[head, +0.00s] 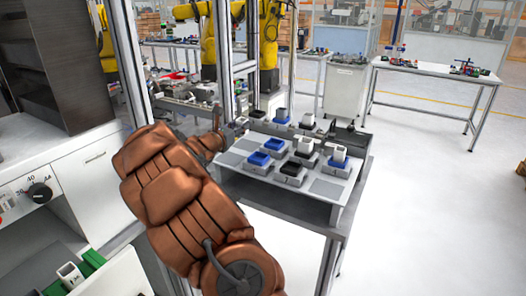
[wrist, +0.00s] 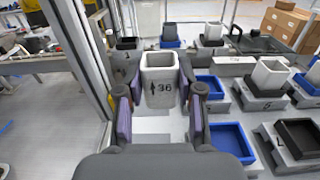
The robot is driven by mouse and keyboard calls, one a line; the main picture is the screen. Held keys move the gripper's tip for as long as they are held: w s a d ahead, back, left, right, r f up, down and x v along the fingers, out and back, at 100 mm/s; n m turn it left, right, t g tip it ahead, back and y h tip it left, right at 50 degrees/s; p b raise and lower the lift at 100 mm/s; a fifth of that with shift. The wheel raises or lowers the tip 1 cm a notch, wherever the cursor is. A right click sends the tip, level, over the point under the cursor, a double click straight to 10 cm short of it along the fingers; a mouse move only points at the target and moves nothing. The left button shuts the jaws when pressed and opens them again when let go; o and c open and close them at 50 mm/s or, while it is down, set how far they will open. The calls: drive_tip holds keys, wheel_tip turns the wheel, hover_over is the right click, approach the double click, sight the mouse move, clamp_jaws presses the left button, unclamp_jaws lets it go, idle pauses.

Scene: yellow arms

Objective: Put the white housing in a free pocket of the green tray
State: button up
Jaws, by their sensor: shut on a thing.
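In the wrist view my gripper (wrist: 160,105) has its two fingers on either side of a white housing (wrist: 160,85), shut on it. The housing is an upright open-topped box with an arrow and 36 on its near face. Whether its base touches the table is hard to tell. In the head view my arm reaches to the left end of the grey table, and the gripper is small and partly hidden there. The green tray (head: 94,258) is at the lower left of the head view, cut off by the frame edge, with a white housing (head: 70,272) in it.
The grey table (head: 328,186) carries several grey stands with blue, black and white boxes, close to the right of my gripper in the wrist view. A metal post (head: 222,60) stands beside my arm. The floor at the right is open.

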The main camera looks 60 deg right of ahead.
drive_tip(key=shift+f+p, duration=0.7)
drive_tip(key=shift+f, duration=3.8)
drive_tip(key=shift+f, duration=0.2)
drive_tip(key=o, duration=1)
drive_tip(key=shift+r, duration=0.1)
drive_tip(key=shift+a+r, duration=0.1)
drive_tip(key=shift+r, duration=0.05)
drive_tip(key=a+b, duration=0.1)
drive_tip(key=a, duration=0.7)
drive_tip(key=a+b, duration=0.1)
drive_tip(key=a, duration=0.3)
drive_tip(key=shift+s+b, duration=0.25)
drive_tip(key=shift+b, duration=0.05)
